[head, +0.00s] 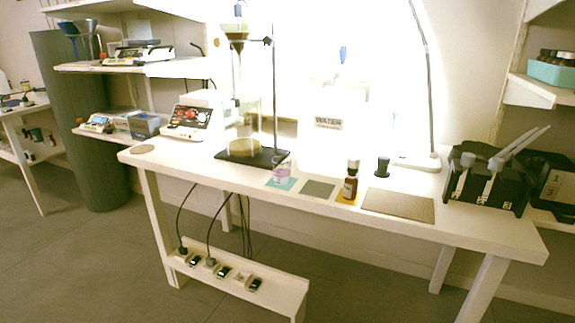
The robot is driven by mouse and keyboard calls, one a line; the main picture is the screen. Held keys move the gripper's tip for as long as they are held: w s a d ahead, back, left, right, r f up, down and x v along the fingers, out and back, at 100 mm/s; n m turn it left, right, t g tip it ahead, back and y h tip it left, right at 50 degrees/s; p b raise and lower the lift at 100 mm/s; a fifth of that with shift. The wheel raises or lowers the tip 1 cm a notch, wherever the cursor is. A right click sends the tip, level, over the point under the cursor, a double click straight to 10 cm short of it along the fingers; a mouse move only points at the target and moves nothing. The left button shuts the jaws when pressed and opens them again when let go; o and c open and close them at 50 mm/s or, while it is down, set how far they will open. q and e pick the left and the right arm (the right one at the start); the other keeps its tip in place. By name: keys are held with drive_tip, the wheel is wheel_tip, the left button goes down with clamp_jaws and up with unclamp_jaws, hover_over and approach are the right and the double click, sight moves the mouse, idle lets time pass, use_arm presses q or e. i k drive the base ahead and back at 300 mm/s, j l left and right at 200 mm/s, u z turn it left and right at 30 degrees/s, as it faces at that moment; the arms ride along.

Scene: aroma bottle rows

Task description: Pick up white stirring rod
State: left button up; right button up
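I cannot pick out a white stirring rod with certainty. Long pale rod-like pieces (519,148) slant up to the right from a black rack (507,187) at the right end of the white table; I cannot tell whether one is the stirring rod. A small beaker with pink liquid (281,173) stands on a teal mat near the table's middle. Neither of my grippers is in view.
The white table (250,196) also carries a stand with a black base (240,159), a brown bottle (350,185), a black cylinder (382,167), a grey mat (318,189) and a brown mat (398,205). A low shelf (290,289) sits below. The floor in front is clear.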

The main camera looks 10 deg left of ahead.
sight(365, 48)
drive_tip(key=i+l, duration=0.35)
drive_tip(key=l, duration=0.15)
drive_tip(key=i+l+u, duration=0.35)
drive_tip(key=l, duration=0.25)
drive_tip(key=l+u, duration=0.2)
drive_tip(key=i+l, duration=0.05)
drive_tip(key=l, duration=0.05)
